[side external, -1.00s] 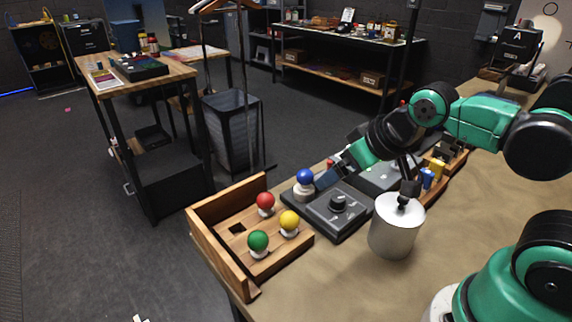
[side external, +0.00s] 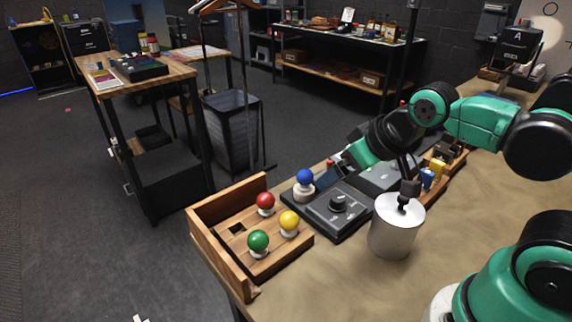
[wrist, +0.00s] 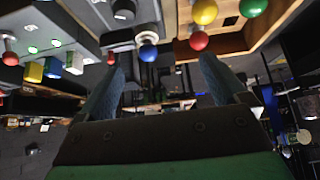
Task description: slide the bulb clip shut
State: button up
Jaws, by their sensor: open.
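A blue bulb (side external: 305,178) stands upright in a pale round seat (side external: 304,193) at the left end of a dark control box with a knob (side external: 338,203). I cannot make out the clip clearly. My gripper (side external: 332,174) is just right of and behind the blue bulb in the side view, apart from it. In the wrist view my gripper (wrist: 160,62) has its two fingers wide apart and empty. The blue bulb (wrist: 148,52) shows between the fingers there.
A wooden tray (side external: 246,274) left of the box holds red (side external: 265,200), yellow (side external: 289,221) and green (side external: 257,241) bulbs and has an empty square hole. A silver canister (side external: 393,235) stands right of the box. Small coloured blocks (side external: 428,180) sit behind it.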

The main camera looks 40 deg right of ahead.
dwell(0.3)
jog(key=shift+w+d+r, duration=0.1)
jog(key=c, duration=0.6)
jog(key=w+d+m+g, duration=0.1)
jog(key=w, duration=0.1)
jog(key=w+d+r+m+g, duration=0.1)
jog(key=w+d+m, duration=0.1)
jog(key=w+d+m+g, duration=0.1)
jog(key=w, duration=0.1)
jog(key=shift+w+d+r+m+g, duration=0.1)
jog(key=shift+d+r+m+g, duration=0.05)
jog(key=shift+d+m+g, duration=0.2)
jog(key=shift+c, duration=0.4)
jog(key=m+g, duration=0.3)
jog(key=m, duration=0.1)
send_over(330, 161)
jog(key=f, duration=0.3)
jog(key=shift+s+a+f, duration=0.1)
jog(key=shift+s+a, duration=0.1)
jog(key=shift+a, duration=0.15)
jog(key=shift+w+d+f+g, duration=0.25)
jog(key=shift+d+f, duration=0.1)
jog(key=shift+f, duration=2.9)
grip_shut()
